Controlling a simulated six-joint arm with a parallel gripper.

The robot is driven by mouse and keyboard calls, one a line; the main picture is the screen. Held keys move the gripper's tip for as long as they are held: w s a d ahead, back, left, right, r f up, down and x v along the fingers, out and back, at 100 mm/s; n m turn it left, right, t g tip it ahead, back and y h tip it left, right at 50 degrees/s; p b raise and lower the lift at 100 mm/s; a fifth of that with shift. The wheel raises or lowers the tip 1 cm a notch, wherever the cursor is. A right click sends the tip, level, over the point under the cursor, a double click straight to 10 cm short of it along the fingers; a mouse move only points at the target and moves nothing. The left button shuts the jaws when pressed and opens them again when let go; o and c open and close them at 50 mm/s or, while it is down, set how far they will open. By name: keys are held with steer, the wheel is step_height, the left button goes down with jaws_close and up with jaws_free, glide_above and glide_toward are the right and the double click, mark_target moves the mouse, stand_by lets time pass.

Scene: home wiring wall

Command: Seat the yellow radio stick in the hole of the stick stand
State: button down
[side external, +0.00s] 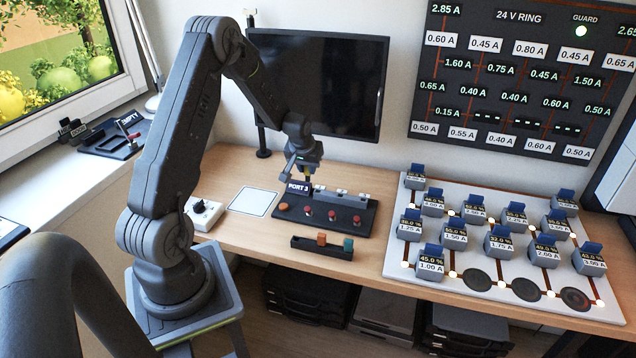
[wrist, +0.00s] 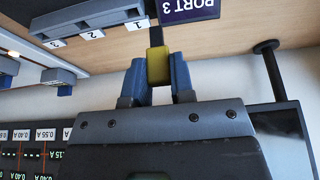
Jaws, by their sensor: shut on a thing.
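The yellow radio stick (wrist: 158,66) is between the two blue fingertips of my gripper (wrist: 159,80) in the wrist view. Its dark end points away from my gripper, toward the end of a grey port strip (wrist: 95,18). I cannot tell whether it touches the strip. In the side view my gripper (side external: 308,174) points down beside the PORT 3 sign, with a bit of yellow under it. A low black holder (side external: 303,245), which looks like the stick stand, lies nearer the bench's front. An orange stick (side external: 321,239) and a teal stick (side external: 348,245) stand in it; its empty hole is not clear.
The PORT 3 sign (side external: 298,187) and a black panel with red buttons (side external: 325,216) lie under and before my gripper. A dark monitor (side external: 320,85) stands behind. A white board with blue-topped blocks (side external: 395,262) fills the right. A white pad (side external: 253,201) lies left.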

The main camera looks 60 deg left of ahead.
steer(key=w+f, duration=0.1)
steer(key=w+d+f, duration=0.1)
steer(key=shift+w+d, duration=0.2)
steer(key=shift+w, duration=0.1)
steer(key=shift+f, duration=1.75)
steer(key=c, duration=1)
jaws_free()
steer(key=shift+f, duration=0.15)
steer(key=s+d+r+m, duration=0.1)
steer(key=s+d+r, duration=0.1)
steer(key=d+r, duration=0.6)
steer(key=s+d+r+m, duration=0.15)
steer(key=d+r, duration=0.25)
steer(key=r, duration=0.8)
steer(key=s+d+r+m+h, duration=0.1)
steer(key=s+d+r+m, duration=0.1)
steer(key=s+d, duration=0.4)
steer(key=s+d+r+m+t+h, duration=0.1)
steer(key=s+d+r+m, duration=0.1)
steer(key=s+d+r, duration=0.2)
steer(key=s+d+r+m+t+h, duration=0.1)
steer(key=s+d+r+m, duration=0.1)
steer(key=s+d, duration=0.6)
steer(key=shift+s+d+r, duration=0.1)
steer(key=shift+d+r, duration=0.8)
steer(key=shift+s+d+m, duration=0.15)
steer(key=shift+s+m, duration=0.1)
steer(key=shift+s, duration=0.1)
